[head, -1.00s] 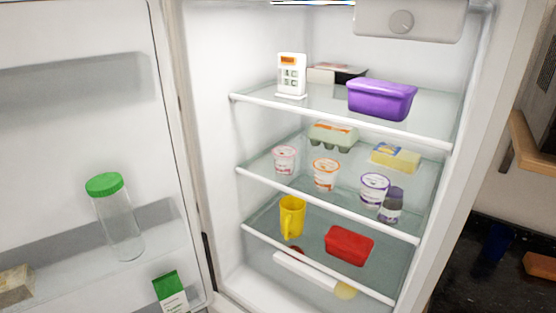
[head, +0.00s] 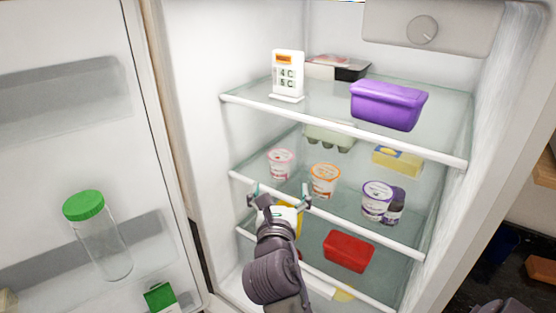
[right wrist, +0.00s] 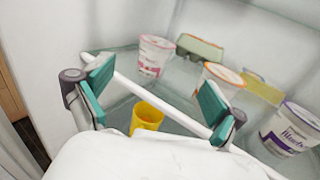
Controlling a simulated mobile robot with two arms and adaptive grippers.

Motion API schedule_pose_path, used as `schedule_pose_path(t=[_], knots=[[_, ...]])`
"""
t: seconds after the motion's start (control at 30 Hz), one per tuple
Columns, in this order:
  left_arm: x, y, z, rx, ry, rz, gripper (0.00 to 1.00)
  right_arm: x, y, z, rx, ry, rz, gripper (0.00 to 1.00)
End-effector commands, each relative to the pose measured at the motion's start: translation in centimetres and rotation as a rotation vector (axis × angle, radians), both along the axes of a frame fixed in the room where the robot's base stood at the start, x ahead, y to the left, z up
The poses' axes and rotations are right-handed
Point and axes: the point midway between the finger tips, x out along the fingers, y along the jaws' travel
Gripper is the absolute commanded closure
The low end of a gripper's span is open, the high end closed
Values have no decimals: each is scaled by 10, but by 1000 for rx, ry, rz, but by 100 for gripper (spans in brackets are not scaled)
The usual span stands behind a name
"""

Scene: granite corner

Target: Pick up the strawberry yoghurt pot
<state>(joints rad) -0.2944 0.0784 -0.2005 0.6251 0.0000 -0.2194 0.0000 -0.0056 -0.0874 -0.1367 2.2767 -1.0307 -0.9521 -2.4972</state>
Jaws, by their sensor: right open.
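The strawberry yoghurt pot, white with pink print and a pink lid (head: 280,164), stands upright at the left of the fridge's middle shelf. It also shows in the right wrist view (right wrist: 154,55), beyond and between the fingers. My right gripper (head: 280,193) is open and empty, just in front of the shelf's front edge and below the pot in the head view. In the right wrist view its teal-padded fingers (right wrist: 156,90) are spread wide, apart from the pot. My left gripper is not in view.
An orange-lidded pot (head: 324,180) stands right of the strawberry pot, with a purple-lidded pot (head: 376,200) farther right. An egg carton (head: 330,137) sits behind. A yellow mug (right wrist: 147,117) is on the shelf below. The white shelf edge (head: 340,212) runs in front.

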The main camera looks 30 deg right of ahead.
Motion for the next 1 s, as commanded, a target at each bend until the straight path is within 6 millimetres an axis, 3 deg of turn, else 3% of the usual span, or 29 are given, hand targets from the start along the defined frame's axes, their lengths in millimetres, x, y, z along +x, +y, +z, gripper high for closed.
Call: schedule_pose_path(t=[0.33,1.0], knots=[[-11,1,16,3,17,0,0,53,-38,2,-1,0,1,5],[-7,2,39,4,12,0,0,109,-75,2,3,0,3,5]])
